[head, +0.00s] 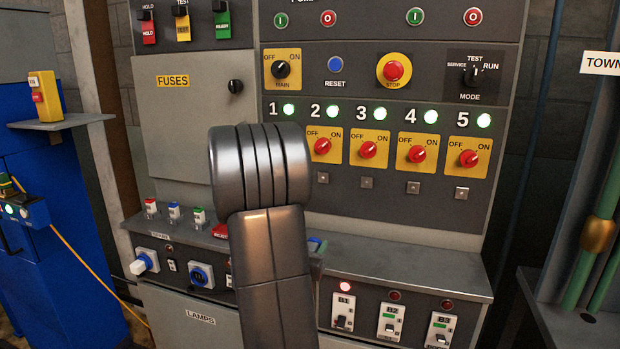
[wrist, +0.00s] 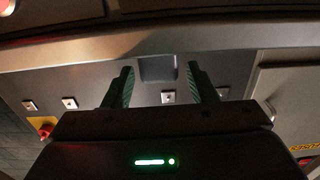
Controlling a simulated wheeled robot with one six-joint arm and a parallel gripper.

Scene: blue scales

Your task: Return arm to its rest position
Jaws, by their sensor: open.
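My gripper (wrist: 160,85) shows in the wrist view with its two dark green fingers apart and nothing between them. It is in front of the grey control panel (wrist: 85,82), which appears upside down there. I cannot tell whether the fingers touch anything. In the head view my metallic arm stands upright in front of the lower left of the panel (head: 330,217), and it hides my gripper. The arm also covers the switch below number 1 and part of the ledge.
Red knobs on yellow plates, such as knob 3 (head: 368,150), line the panel under lit green lamps. A ledge (head: 420,267) juts out below, with breakers (head: 390,320) beneath. A blue cabinet (head: 60,220) stands left. Green pipes (head: 597,215) stand right.

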